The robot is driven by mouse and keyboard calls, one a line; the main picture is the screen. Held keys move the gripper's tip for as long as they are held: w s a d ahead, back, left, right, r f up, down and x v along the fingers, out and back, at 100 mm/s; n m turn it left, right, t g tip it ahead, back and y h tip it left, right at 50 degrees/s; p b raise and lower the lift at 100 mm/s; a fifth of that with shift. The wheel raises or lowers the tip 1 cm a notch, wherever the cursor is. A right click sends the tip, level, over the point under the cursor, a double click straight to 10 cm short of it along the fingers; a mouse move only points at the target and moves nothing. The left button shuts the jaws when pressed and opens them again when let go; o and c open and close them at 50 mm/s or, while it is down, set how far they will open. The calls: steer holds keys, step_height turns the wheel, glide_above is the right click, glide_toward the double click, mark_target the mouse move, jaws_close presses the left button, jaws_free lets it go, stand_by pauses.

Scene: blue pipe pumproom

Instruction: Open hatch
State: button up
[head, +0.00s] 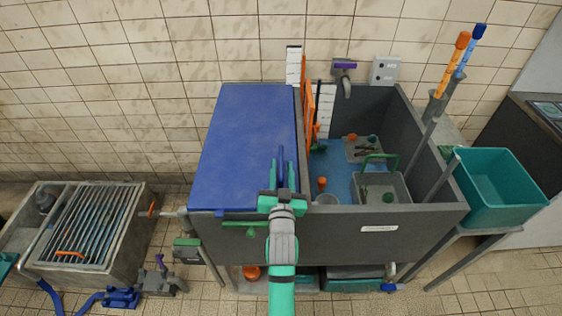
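The hatch appears to be the flat blue lid (245,135); it lies closed over the left part of a grey tank (330,232). A blue bar (238,214) runs along its front edge. My gripper (281,172) is over the lid's front right part, with its fingers pointing to the back. A narrow dark blue piece shows between the fingers; I cannot tell whether it is gripped. Whether the gripper touches the lid is also unclear. My gripper and arm hide part of the lid's front edge.
The tank's right part is open, with a grey tray (382,190) and small items inside. An orange upright frame (308,115) stands at the lid's right edge. A teal bin (500,187) is at right, a grated basin (85,225) at left. A green bar (243,224) is below the lid's front edge.

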mark_target(281, 160)
steer(key=shift+w+a, duration=0.1)
steer(key=shift+w, duration=1.6)
jaws_close()
